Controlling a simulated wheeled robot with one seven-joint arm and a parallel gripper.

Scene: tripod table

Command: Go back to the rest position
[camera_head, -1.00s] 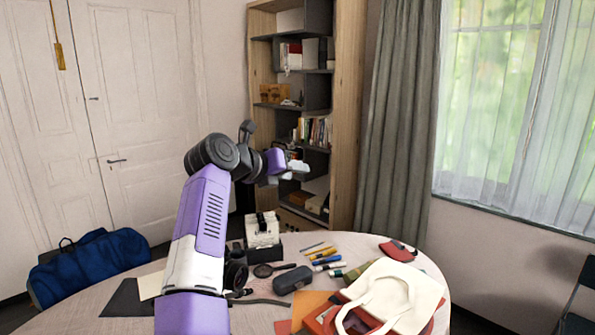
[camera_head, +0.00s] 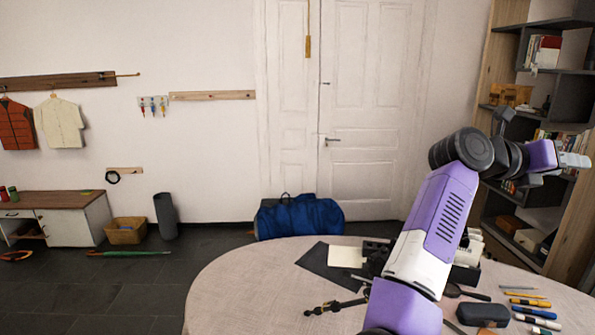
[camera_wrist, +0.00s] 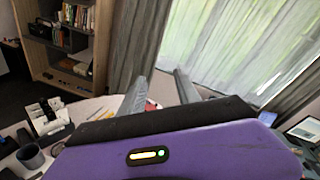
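My gripper (camera_head: 574,161) is at the right in the head view, raised above the far right part of the table, in front of the bookshelf. In the wrist view its two grey fingers (camera_wrist: 161,82) stand apart, with nothing between them. My arm reaches up from the bottom of the head view, bends at a dark joint and points right. The round table (camera_head: 235,290) has a pale cloth. The gripper touches nothing that I can see.
On the table are a dark glasses case (camera_head: 483,314), several markers (camera_head: 530,303), a black mat (camera_head: 318,262) and a white card (camera_head: 346,257). A blue bag (camera_head: 300,217) lies by the door (camera_head: 372,120). The bookshelf (camera_head: 505,65) stands behind the gripper. The table's left side is clear.

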